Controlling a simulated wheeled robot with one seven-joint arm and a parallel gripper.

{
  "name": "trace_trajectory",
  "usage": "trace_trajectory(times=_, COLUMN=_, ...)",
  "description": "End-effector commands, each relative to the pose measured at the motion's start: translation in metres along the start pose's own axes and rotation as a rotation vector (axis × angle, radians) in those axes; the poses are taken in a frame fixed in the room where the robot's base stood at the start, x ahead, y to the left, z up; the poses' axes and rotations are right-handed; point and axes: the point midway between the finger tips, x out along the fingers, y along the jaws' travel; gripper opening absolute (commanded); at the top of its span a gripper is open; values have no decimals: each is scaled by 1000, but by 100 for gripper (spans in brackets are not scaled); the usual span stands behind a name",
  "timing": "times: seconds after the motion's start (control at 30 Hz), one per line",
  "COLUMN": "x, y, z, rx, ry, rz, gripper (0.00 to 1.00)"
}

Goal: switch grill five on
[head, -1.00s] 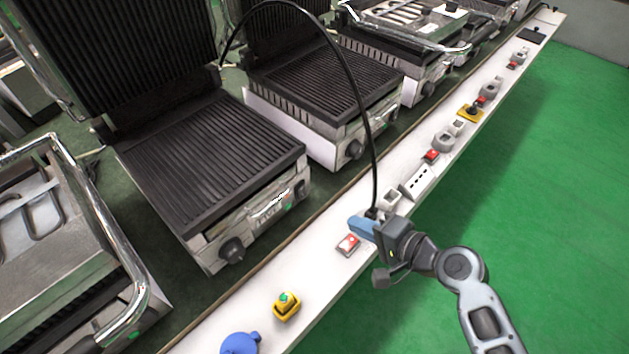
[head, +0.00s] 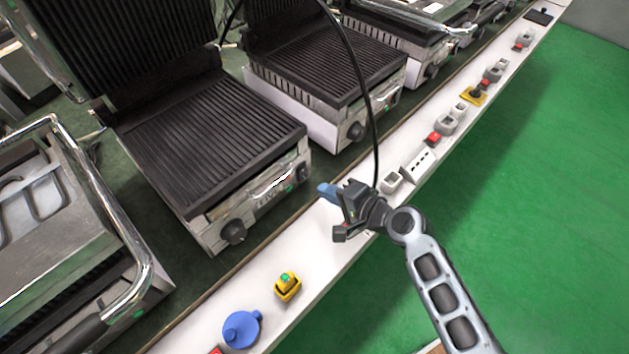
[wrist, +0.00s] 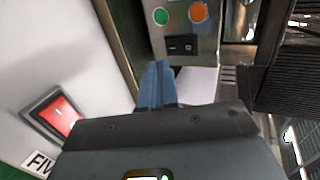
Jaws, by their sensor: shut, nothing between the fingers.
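My gripper (head: 327,191) is shut and empty, its blue fingers pointing at the front of a ribbed grill (head: 205,150) from over the white ledge. In the wrist view the blue fingers (wrist: 157,86) lie just below a steel panel. The panel carries a green light (wrist: 161,16), an orange light (wrist: 198,12) and a black switch (wrist: 181,46). The fingers look apart from the switch, though the exact gap is unclear. A red rocker switch (wrist: 54,112) sits on the white surface at left, beside a partly cut-off label (wrist: 38,161) reading "FIV". My gripper hides this spot in the head view.
The white ledge (head: 262,268) holds a yellow button box (head: 287,286), a blue round plug (head: 241,329) and several sockets and switches farther back. A black cable (head: 362,85) arches behind my gripper. A second grill (head: 325,65) stands beyond. Green floor (head: 520,200) is clear at right.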

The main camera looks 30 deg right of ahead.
Motion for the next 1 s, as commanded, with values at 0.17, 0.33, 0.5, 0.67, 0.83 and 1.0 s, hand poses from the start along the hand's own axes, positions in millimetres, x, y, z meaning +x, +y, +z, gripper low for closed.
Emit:
trace_trajectory(times=0.17, x=28, y=-8, z=0, rx=-1, ry=-1, rz=-1, gripper=0)
trace_trajectory(times=0.33, x=42, y=-11, z=0, rx=-1, ry=-1, rz=0, gripper=0)
trace_trajectory(times=0.5, x=46, y=-12, z=0, rx=-1, ry=0, rz=0, gripper=0)
trace_trajectory(times=0.67, x=46, y=-11, z=0, rx=-1, ry=0, rz=0, gripper=0)
trace_trajectory(times=0.83, x=50, y=-10, z=0, rx=-1, ry=-1, rz=0, gripper=0)
trace_trajectory(times=1.0, x=51, y=-12, z=0, rx=-1, ry=0, rz=0, gripper=0)
